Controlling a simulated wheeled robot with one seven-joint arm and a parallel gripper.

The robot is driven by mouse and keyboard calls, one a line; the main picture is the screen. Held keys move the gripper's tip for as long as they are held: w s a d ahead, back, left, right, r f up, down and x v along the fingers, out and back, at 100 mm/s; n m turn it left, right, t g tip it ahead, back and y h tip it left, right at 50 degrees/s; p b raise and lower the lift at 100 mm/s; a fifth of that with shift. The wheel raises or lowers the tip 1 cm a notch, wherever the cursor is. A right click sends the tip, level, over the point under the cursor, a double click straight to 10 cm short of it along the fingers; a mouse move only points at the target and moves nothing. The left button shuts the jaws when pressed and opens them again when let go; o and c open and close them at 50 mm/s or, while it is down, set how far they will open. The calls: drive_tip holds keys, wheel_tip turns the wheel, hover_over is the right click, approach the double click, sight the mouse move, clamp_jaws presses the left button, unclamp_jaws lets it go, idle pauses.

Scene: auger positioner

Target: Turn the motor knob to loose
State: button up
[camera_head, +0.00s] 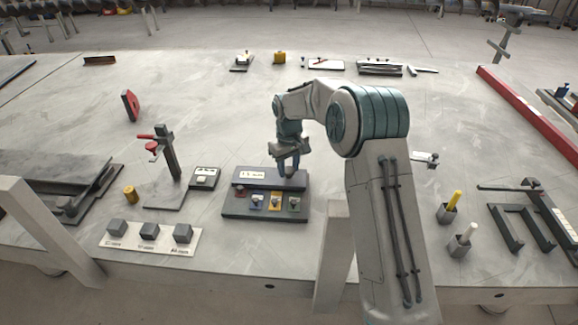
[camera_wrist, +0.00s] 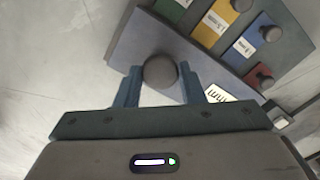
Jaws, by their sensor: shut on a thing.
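The control panel (camera_head: 237,207) is a dark stepped box near the front of the table. Its upper step carries a white label (camera_head: 252,174), also partly visible in the wrist view (camera_wrist: 218,92). My gripper (camera_head: 288,168) points down at the right end of that upper step. In the wrist view my gripper (camera_wrist: 161,78) has its two blue fingers on either side of a dark round knob (camera_wrist: 160,69), shut on it. In the head view the fingers hide this knob. No pointer mark on the knob is readable, so I cannot tell its setting.
Smaller knobs on red, blue, yellow (camera_head: 274,202) and green plates line the panel's lower step, close to my gripper. A red clamp stand (camera_head: 170,160) and a small scale-like box (camera_head: 205,178) stand to the left. Open table lies behind the panel.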

sight(289, 169)
drive_tip(key=shift+w+r, duration=0.1)
drive_tip(key=o, duration=1)
drive_tip(key=shift+r, duration=0.1)
wheel_tip(289, 169, up, 14)
drive_tip(key=shift+f, duration=0.2)
